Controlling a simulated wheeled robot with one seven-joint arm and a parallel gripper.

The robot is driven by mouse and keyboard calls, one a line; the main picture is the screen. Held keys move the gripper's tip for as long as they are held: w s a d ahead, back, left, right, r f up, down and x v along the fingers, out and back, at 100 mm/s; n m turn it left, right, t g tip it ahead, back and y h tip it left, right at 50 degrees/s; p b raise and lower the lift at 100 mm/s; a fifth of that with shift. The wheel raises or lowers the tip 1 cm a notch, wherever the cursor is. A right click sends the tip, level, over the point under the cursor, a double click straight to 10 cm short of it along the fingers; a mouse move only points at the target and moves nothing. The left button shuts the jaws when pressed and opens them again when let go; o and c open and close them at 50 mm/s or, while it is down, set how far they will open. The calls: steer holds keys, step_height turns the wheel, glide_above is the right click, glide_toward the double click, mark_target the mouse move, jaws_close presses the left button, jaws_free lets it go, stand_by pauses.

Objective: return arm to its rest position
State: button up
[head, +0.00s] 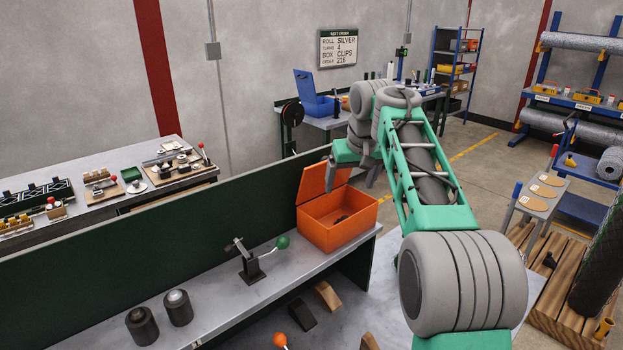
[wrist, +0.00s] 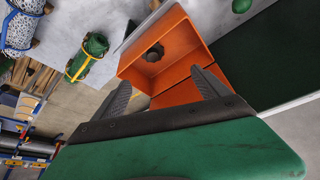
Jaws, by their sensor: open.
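My gripper (head: 351,178) is raised above the open orange box, at the end of my green and grey arm. In the wrist view its two dark fingers stand apart, with nothing held between the fingertips (wrist: 162,78). The orange box (head: 332,238) sits on the grey shelf with its lid tilted up at the back. It also shows in the wrist view (wrist: 190,38), beyond the fingers. A small dark item (wrist: 153,53) lies inside it. The fingers look apart from the box, but the exact gap is unclear.
A small clamp with a green ball handle (head: 252,266) stands left of the box. Two dark cylinders (head: 178,307) stand farther left. A dark green panel (head: 150,240) runs behind the shelf. A blue box (head: 315,95) is on the back bench. A rolled mesh (head: 600,265) stands right.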

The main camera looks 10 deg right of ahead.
steer(key=s+a+f+b, duration=0.1)
steer(key=s+f, duration=0.1)
steer(key=s, duration=0.5)
steer(key=s+a+f+b, duration=0.1)
steer(key=s+a+f, duration=0.1)
steer(key=s, duration=0.5)
steer(key=s+d+f+m+b, duration=0.1)
steer(key=s+f, duration=1.4)
steer(key=s, duration=0.2)
steer(key=shift+s+d+h, duration=0.25)
steer(key=shift+s+h, duration=0.05)
steer(key=shift+s, duration=0.1)
steer(key=shift+c, duration=0.5)
